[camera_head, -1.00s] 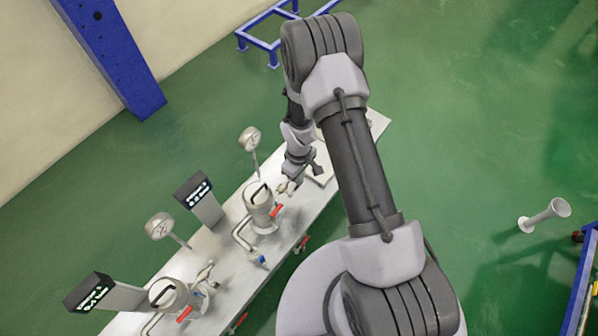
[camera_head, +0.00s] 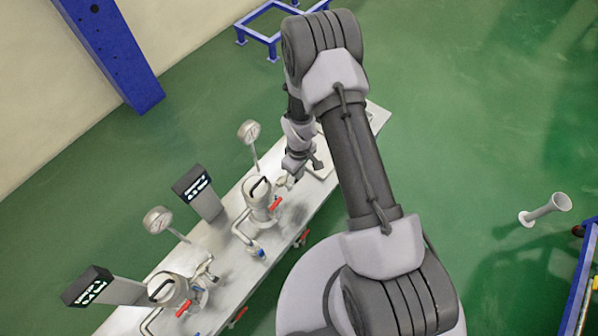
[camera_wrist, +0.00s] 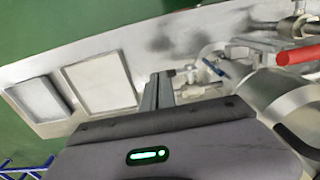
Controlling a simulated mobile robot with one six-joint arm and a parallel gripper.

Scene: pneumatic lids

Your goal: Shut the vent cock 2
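The farther metal vessel (camera_head: 262,206) stands on the bench, with a black lid handle and a red lever (camera_head: 275,203). In the wrist view its rounded body (camera_wrist: 275,92) and red lever (camera_wrist: 298,56) are at right. A small cock with a blue handle (camera_wrist: 213,67) sits left of the vessel there, taken to be vent cock 2; its number is not readable. My gripper (camera_head: 287,182) is beside the vessel's right side. In the wrist view its fingers (camera_wrist: 158,85) are close together, left of the blue handle, with nothing seen between them. Contact cannot be told.
A nearer similar vessel (camera_head: 167,288) stands at the bench's lower left. Gauges (camera_head: 157,220) and display posts (camera_head: 191,183) line the back. Another blue-handled valve (camera_head: 259,252) sits on the pipe in front. Flat square plates (camera_wrist: 100,83) lie beyond the gripper on bare bench.

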